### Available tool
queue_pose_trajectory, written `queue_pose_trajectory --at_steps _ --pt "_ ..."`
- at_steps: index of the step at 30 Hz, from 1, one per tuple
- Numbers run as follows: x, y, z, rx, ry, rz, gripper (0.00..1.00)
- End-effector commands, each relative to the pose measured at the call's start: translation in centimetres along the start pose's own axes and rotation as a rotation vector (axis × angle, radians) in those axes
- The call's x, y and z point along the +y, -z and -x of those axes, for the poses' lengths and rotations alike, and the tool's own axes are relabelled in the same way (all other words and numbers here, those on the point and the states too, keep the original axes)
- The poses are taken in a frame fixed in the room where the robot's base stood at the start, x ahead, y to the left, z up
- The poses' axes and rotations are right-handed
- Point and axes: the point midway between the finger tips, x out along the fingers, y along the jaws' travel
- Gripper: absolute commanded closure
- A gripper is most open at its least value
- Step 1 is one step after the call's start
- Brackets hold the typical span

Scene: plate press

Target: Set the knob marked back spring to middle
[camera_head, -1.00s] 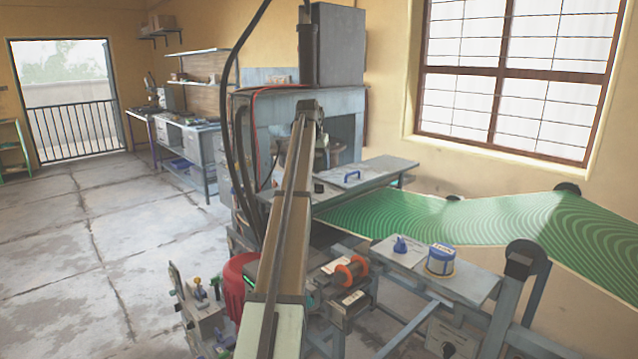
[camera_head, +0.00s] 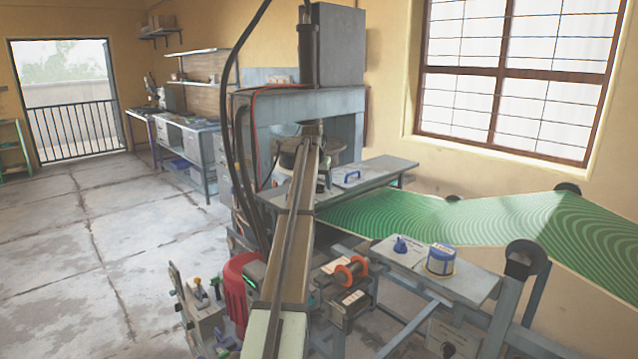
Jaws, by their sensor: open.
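No label reads as back spring, so I cannot tell which knob it is. A small blue knob (camera_head: 400,245) stands on the grey plate at right of centre, beside a blue and white round piece (camera_head: 441,260). An orange spool-like part (camera_head: 352,271) sits on a labelled block left of them. A dark knob (camera_head: 449,350) shows on a panel at the bottom edge. Small knobs and levers (camera_head: 200,290) are on a panel at lower left. My arm reaches from the bottom centre towards the press; my gripper is hidden beyond its far end.
The grey press (camera_head: 345,105) stands beyond my arm, with a bench (camera_head: 385,170) holding a blue handle. A green patterned sheet (camera_head: 480,220) spreads at right. A red rounded part (camera_head: 238,285) is close left of my arm. Dark hoses hang left. The floor at left is clear.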

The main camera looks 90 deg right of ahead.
Motion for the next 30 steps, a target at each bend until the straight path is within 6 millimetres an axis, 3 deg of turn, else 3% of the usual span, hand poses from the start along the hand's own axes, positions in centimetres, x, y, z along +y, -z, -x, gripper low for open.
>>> queue_pose_trajectory --at_steps 2,18,30 --pt "0.0 0.0 0.01 0.0 0.0 0.0 0.35" --pt "-0.01 -0.02 0.03 0.0 0.0 0.0 0.86" --pt "0.11 -0.01 0.02 -0.001 0.029 0.07 0.88"
